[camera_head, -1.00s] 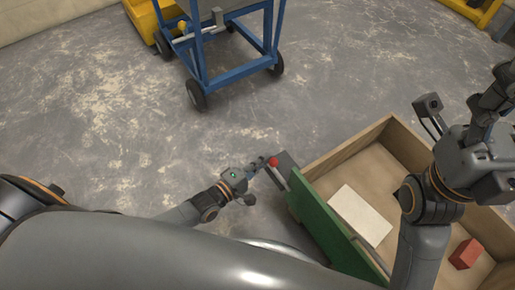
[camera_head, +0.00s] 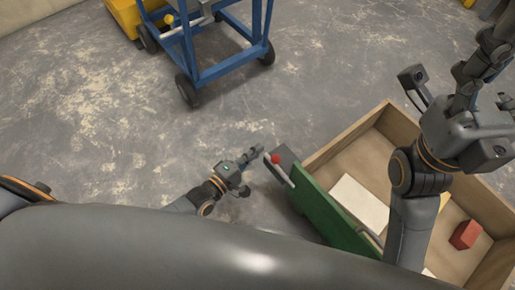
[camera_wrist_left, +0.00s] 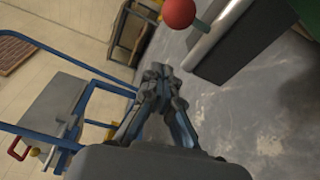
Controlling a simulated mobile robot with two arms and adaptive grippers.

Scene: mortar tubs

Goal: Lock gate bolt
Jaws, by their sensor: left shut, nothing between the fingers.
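A green gate (camera_head: 326,215) forms the near left side of a wooden crate. A grey bolt (camera_head: 286,175) with a red ball knob (camera_head: 275,158) sits at its far end by a dark grey post (camera_head: 288,156). My left gripper (camera_head: 258,150) is shut and empty, just left of the knob and apart from it.
The wooden crate (camera_head: 345,140) holds a pale sheet (camera_head: 358,203) and a red block (camera_head: 465,235). A blue wheeled frame (camera_head: 228,65) stands beyond, near a yellow object (camera_head: 125,15).

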